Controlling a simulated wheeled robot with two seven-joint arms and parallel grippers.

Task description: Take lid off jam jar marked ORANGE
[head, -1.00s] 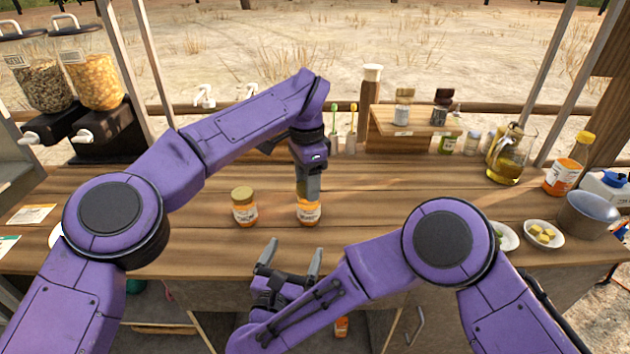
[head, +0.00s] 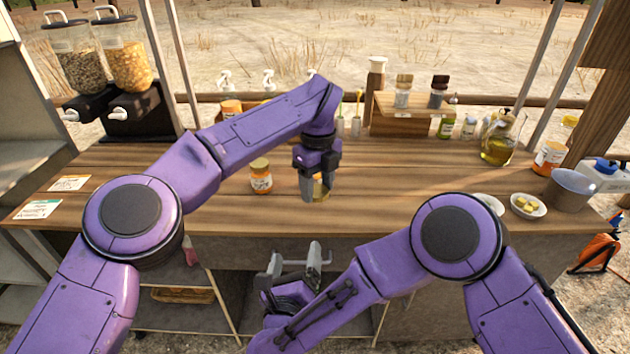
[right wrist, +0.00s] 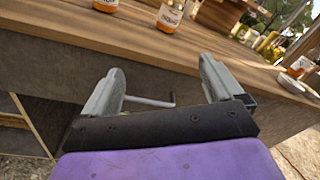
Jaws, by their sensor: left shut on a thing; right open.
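Two jam jars stand on the wooden counter. The left jar (head: 261,180) has a gold lid and an orange and white label; it also shows in the right wrist view (right wrist: 105,4). The other jar (head: 323,190) is largely hidden by my left gripper (head: 316,194), which comes down from above and is shut on it. Its label shows in the right wrist view (right wrist: 169,16), too small to read surely. Whether the fingers grip lid or body is unclear. My right gripper (head: 296,256) is open and empty in front of the counter's edge, below its top; its fingers frame the right wrist view (right wrist: 162,72).
Two cereal dispensers (head: 128,65) stand at the back left. A small raised shelf (head: 400,112) holds shakers at the back. An oil jug (head: 497,150), bowl of yellow cubes (head: 528,206) and metal pot (head: 572,190) are at the right. The counter's front middle is clear.

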